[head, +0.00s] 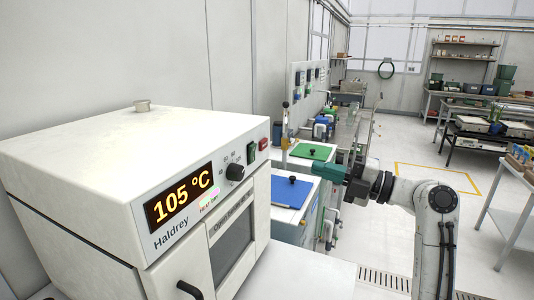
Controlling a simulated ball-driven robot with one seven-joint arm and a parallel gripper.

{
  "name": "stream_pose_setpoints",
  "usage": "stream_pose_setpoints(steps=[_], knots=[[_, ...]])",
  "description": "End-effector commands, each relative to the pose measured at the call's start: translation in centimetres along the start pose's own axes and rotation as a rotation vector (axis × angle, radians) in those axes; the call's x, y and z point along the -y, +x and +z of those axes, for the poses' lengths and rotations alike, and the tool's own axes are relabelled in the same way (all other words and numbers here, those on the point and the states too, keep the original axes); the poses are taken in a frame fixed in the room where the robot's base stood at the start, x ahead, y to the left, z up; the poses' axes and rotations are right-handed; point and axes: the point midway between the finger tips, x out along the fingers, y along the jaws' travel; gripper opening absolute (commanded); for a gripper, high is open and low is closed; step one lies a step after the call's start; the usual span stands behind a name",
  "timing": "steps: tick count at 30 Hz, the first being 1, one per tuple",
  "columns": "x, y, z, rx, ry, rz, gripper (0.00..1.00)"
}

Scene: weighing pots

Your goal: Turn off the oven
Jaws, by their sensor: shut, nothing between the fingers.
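The white oven (120,150), marked Haldrey, stands at the left in the head view. Its display (181,194) is lit and reads 105 °C in orange. To the right of the display is a black round knob (236,172). Further right are a small green switch (251,152) and a red part (263,144); the switch's exact position is too small to tell. The oven door with a dark window (231,241) looks closed. My gripper (316,169), green with a dark wrist, is shut and empty, to the right of the oven and apart from it.
Behind my gripper are units with a blue lid (292,192) and a green lid (311,151). A bench with equipment (340,130) runs along the wall. Shelves and tables (490,125) stand at the right. The floor (400,150) between is clear, with a yellow outline.

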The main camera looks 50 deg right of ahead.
Motion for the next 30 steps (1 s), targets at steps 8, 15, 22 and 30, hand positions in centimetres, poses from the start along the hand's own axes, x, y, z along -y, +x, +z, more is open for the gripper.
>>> stream_pose_setpoints(steps=[8, 15, 22, 30], knots=[[-0.2, 2.5, -0.1, -0.003, 0.003, -0.001, 0.0], [-0.4, 7.2, -0.1, -0.004, 0.004, -0.002, 0.0], [-0.4, 11.3, -0.1, -0.002, 0.004, -0.002, 0.0], [-0.1, 13.8, 0.0, 0.0, 0.003, -0.002, 0.0]])
